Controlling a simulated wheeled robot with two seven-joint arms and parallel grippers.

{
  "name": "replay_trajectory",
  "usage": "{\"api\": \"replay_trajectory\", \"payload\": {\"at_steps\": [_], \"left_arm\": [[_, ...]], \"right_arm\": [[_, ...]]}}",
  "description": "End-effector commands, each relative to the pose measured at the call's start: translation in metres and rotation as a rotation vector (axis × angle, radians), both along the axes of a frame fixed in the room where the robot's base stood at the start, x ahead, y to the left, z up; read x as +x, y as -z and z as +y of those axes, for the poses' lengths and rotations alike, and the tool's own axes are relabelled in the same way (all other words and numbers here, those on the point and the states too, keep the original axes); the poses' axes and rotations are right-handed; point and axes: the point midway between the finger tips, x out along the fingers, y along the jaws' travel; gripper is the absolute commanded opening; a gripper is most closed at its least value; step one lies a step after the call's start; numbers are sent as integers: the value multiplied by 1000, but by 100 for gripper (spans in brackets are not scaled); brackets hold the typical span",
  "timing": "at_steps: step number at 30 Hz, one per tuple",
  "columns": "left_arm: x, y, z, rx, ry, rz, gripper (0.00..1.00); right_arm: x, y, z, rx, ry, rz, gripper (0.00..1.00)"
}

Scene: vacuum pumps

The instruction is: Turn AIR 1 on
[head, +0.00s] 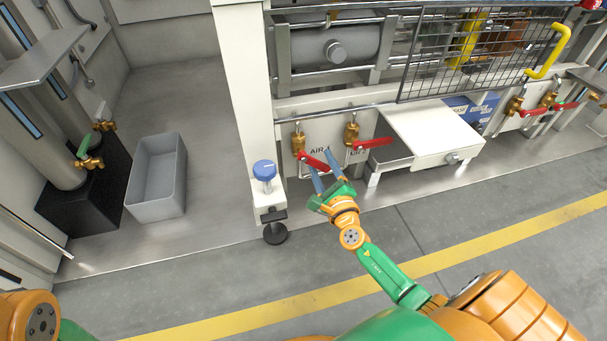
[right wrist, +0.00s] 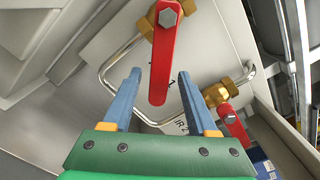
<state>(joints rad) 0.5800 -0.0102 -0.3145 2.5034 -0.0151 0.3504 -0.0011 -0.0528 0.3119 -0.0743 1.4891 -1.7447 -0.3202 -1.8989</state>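The AIR 1 valve (head: 298,140) is brass with a red lever (head: 312,160). In the head view the lever slants down to the right across the AIR 1 label (head: 319,150). My right gripper (head: 320,161) is at the lever's free end. In the right wrist view the red lever (right wrist: 162,60) lies between the fingers of my open right gripper (right wrist: 159,74), with a visible gap on each side. Whether the lever is fully at finger depth is hard to tell. My left gripper is out of view.
A second brass valve (head: 351,131) with a red lever (head: 373,143) is just right of AIR 1. A white box (head: 430,135) stands further right. A post with a blue knob (head: 264,170) is at left. A grey bin (head: 157,178) sits farther left.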

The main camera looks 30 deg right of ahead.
Motion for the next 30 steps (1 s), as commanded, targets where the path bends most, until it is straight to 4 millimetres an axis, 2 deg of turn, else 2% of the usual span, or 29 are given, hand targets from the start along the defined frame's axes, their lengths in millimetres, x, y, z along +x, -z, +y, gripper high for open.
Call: {"api": "replay_trajectory", "payload": {"at_steps": [8, 21, 30], "left_arm": [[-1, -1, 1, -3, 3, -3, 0], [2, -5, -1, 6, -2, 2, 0], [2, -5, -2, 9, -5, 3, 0]], "right_arm": [[-2, 0, 1, -2, -1, 1, 58], [-19, 0, 5, -2, -1, 2, 58], [-20, 0, 5, -2, -1, 1, 58]]}}
